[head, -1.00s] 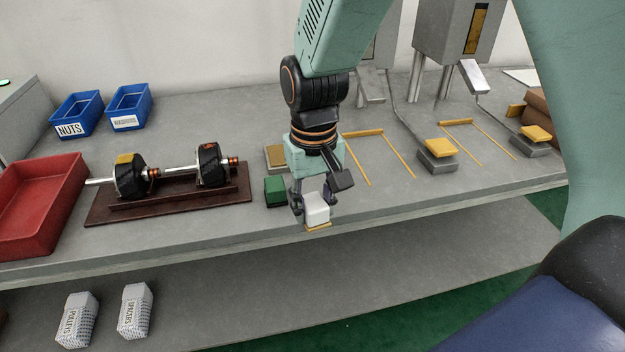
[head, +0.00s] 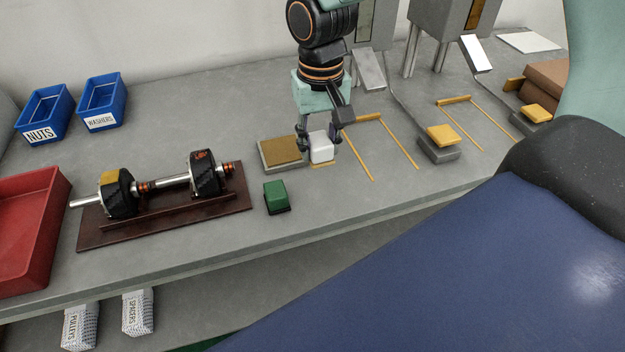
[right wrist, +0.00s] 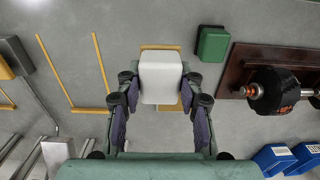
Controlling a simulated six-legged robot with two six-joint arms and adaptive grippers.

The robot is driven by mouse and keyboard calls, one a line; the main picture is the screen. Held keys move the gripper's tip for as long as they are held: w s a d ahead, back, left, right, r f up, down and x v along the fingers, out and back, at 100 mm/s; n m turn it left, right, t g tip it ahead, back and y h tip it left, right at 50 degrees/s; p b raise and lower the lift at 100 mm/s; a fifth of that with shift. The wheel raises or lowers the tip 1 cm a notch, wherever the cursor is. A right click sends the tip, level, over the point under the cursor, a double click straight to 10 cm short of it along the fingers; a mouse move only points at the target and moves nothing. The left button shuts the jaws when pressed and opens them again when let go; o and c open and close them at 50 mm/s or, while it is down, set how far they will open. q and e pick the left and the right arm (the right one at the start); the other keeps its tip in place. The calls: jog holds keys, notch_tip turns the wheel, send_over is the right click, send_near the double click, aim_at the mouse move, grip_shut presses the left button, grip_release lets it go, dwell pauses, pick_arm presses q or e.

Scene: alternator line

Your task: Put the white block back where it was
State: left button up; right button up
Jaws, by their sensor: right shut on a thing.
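The white block (head: 321,147) is between the fingers of my right gripper (head: 320,138), which is shut on it. A flat yellow edge (head: 322,165) shows just below the block; I cannot tell whether it belongs to it. Whether the block touches the bench is unclear. In the right wrist view, the white block (right wrist: 161,77) sits between the fingertips, with yellow showing beyond it. A tan-topped grey pad (head: 283,152) lies just left of the block in the head view. My left gripper is not in view.
A green block (head: 275,196) stands nearer the front edge. A shaft with black rotors (head: 160,182) rests on a brown stand to the left. Yellow-marked lanes (head: 400,145) and a yellow-topped grey box (head: 440,138) lie to the right. Blue bins and a red tray (head: 40,235) stand left.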

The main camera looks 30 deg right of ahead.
jog(key=shift+d, duration=0.2)
send_over(317, 193)
jog(key=f, duration=0.4)
jog(key=shift+s+a+f+b, duration=0.1)
jog(key=shift+a+f+b, duration=0.2)
jog(key=shift+f+b, duration=0.1)
jog(key=shift+d+f, duration=0.35)
jog(key=shift+f, duration=0.25)
jog(key=shift+d+f, duration=0.35)
jog(key=shift+f, duration=0.25)
jog(key=shift+a+f, duration=0.15)
jog(key=shift+f, duration=0.4)
jog(key=shift+a+f, duration=0.15)
jog(key=shift+f, duration=0.35)
jog(key=shift+a, duration=0.25)
jog(key=shift+w+d+f+b, duration=0.2)
jog(key=shift+d+f+b, duration=0.05)
jog(key=shift+b, duration=0.05)
jog(key=o, duration=0.9)
jog(key=shift+s+d, duration=0.1)
jog(key=shift+d, duration=0.05)
jog(key=shift+c, duration=0.2)
jog(key=shift+o, duration=1.4)
jog(key=shift+a+r, duration=0.1)
jog(key=shift+a, duration=0.25)
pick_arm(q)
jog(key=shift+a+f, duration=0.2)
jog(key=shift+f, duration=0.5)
pick_arm(e)
jog(key=shift+d, duration=0.1)
